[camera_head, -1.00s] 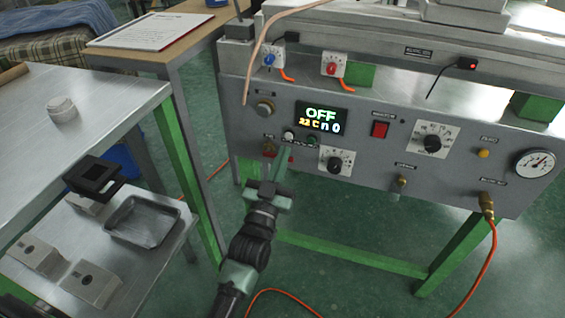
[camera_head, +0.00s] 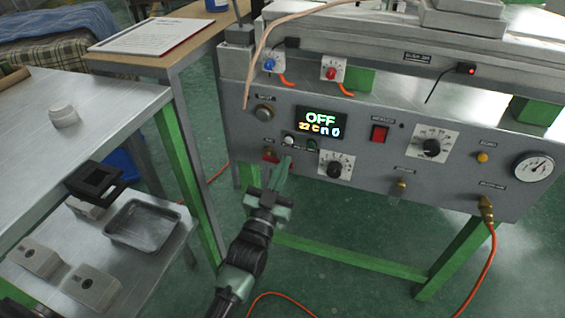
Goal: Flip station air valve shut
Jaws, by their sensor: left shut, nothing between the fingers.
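A small red part (camera_head: 270,156), which looks like the air valve's handle, sits low on the left of the grey station panel (camera_head: 350,183), under a small label too small to read surely. My left gripper (camera_head: 285,163) is shut and empty. Its fingertips are just right of the red part and overlap it in the view. I cannot tell whether they touch it. The fingers hide part of that area, so the handle's full angle is unclear. My right gripper cannot be made out in the view.
The panel display (camera_head: 320,123) reads OFF. Near my left gripper are a white button (camera_head: 289,140), a green button (camera_head: 312,144) and a black dial (camera_head: 334,169). A pressure gauge (camera_head: 534,167) and brass hose fitting (camera_head: 486,205) are at the right. A metal tray (camera_head: 145,225) stands on the lower left shelf.

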